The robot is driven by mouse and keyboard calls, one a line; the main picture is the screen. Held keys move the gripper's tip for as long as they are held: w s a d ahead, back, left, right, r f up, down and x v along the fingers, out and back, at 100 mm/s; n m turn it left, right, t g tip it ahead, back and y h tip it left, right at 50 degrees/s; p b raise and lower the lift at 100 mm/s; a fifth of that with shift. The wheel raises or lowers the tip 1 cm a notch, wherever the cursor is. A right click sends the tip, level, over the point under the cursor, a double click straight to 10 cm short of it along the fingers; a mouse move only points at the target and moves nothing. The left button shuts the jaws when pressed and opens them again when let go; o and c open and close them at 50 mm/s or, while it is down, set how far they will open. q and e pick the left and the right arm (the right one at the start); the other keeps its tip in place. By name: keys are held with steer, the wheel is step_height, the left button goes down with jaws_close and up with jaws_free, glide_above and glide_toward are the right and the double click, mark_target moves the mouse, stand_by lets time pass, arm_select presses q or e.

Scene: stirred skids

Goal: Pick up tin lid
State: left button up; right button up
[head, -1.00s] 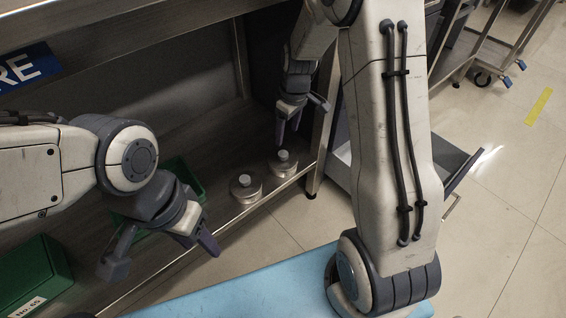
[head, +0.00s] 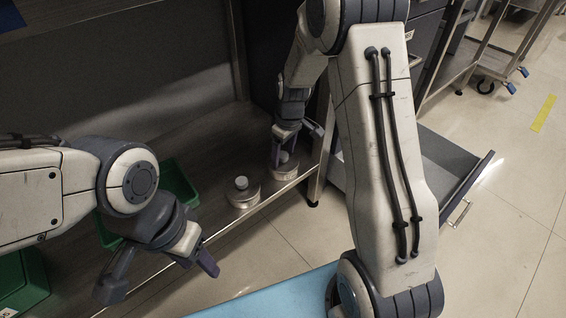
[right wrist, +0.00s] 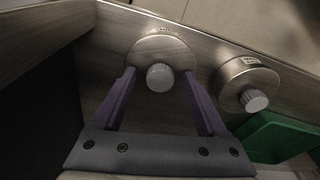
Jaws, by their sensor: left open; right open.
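Two round metal tins stand on the lower shelf, each with a metal lid and a pale grey knob. In the right wrist view, one lid (right wrist: 150,50) has its knob (right wrist: 160,77) between the spread purple fingers of my right gripper (right wrist: 160,85); I cannot tell whether they touch it. This is the right tin (head: 285,172) in the head view, where my right gripper (head: 281,155) partly hides it. The other tin (head: 242,198) stands to its left, its lid (right wrist: 240,78) outside the fingers. My left gripper (head: 206,262) is open and empty, in front of the shelf.
A green bin (head: 182,184) stands on the shelf left of the tins, and another green bin (head: 30,280) at far left. The shelf's front edge (head: 222,228) and an upright leg (head: 321,165) are close by. An open drawer (head: 450,165) is at right.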

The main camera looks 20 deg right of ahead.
jaws_close()
steer(key=shift+r, duration=0.1)
